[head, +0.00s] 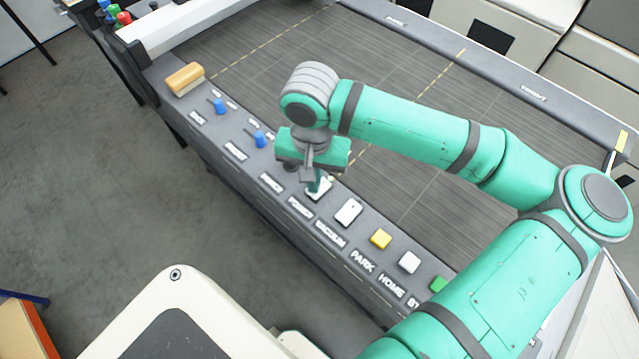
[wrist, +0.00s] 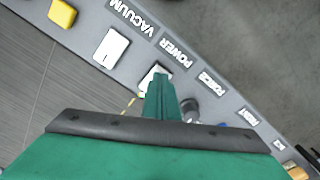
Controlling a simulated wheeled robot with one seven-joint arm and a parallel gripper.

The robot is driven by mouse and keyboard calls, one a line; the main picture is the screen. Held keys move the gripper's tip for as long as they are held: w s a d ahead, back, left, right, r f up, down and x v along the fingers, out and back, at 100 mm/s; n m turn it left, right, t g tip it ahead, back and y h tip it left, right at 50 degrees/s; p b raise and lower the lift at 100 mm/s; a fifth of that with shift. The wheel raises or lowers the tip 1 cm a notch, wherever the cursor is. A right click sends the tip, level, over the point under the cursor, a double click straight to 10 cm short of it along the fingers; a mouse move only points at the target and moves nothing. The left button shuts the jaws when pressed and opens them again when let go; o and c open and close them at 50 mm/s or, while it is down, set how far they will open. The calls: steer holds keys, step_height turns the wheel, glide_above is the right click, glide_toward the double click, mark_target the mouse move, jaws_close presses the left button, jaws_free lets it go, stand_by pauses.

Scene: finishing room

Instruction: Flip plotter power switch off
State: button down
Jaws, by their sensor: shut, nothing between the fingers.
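The plotter's control strip runs along its near edge with printed labels. The white power switch (head: 321,192) sits beside the POWER label, partly hidden by my gripper. My gripper (head: 318,186) is shut, points down, and its tips are at or just above this switch; I cannot tell whether they touch. In the wrist view the power switch (wrist: 150,76) shows beside and behind the closed fingers (wrist: 160,84). Which way the switch is tipped is not clear.
The white vacuum switch (head: 348,212) is right beside the power switch. Yellow (head: 380,239), white (head: 409,262) and green (head: 438,284) buttons follow. Blue knobs (head: 260,139) and a wooden-handled tool (head: 185,79) lie to the left. The plotter bed (head: 270,75) is bare.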

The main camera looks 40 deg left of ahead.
steer(key=shift+f, duration=0.5)
stand_by(0.3)
step_height(320, 180, up, 7)
stand_by(1.0)
stand_by(0.4)
